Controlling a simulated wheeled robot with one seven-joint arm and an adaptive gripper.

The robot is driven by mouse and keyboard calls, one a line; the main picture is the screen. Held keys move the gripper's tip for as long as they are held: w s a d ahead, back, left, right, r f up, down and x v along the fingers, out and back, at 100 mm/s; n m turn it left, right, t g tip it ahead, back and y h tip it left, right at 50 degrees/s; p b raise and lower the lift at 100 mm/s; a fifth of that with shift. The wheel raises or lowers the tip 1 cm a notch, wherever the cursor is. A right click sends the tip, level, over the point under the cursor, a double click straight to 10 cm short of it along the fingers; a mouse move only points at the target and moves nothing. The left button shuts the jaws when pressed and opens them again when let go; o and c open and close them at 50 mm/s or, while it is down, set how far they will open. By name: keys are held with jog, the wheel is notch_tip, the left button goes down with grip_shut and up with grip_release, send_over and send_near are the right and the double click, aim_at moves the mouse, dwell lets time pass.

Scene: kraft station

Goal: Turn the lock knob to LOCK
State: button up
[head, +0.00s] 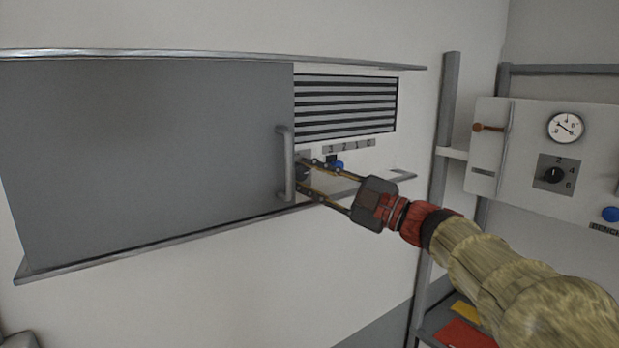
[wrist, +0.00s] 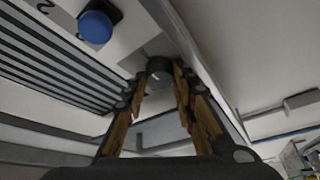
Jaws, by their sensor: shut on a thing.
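The lock knob (wrist: 158,68) is a small dark round knob in the wrist view, between my fingertips. In the head view it is mostly hidden by the fingers, just right of the grey door's handle (head: 286,163). My gripper (head: 303,176) reaches in from the right and is shut on the knob; its fingertips also show in the wrist view (wrist: 162,80). I cannot read any LOCK marking or make out which way the knob points.
A large grey door panel (head: 150,150) stands close left of the fingers. A blue button (head: 337,165) sits just right of the knob, also seen in the wrist view (wrist: 95,26). A slatted vent (head: 346,104) is above. A panel with a gauge (head: 565,128) is at far right.

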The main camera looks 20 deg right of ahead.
jog(key=shift+f+n, duration=0.1)
jog(key=shift+n, duration=0.2)
jog(key=n, duration=0.1)
jog(key=n+g+b, duration=0.1)
jog(key=n, duration=0.1)
jog(key=shift+d+n+g+h, duration=0.1)
jog(key=shift+n+g+h, duration=0.2)
jog(key=n+g+h, duration=0.1)
jog(key=n, duration=0.1)
jog(key=n+h, duration=0.1)
jog(key=n, duration=0.1)
jog(key=shift+r+n+g, duration=0.4)
jog(key=n+h, duration=0.1)
jog(key=n+h+p, duration=0.1)
jog(key=n, duration=0.2)
jog(key=shift+a+r+h, duration=0.2)
jog(key=shift+a+h, duration=0.05)
jog(key=shift+h, duration=0.15)
jog(key=shift+n+h+p, duration=0.5)
jog(key=shift+n, duration=0.4)
jog(key=shift+f, duration=0.15)
jog(key=o, duration=0.8)
jog(key=shift+o, duration=0.3)
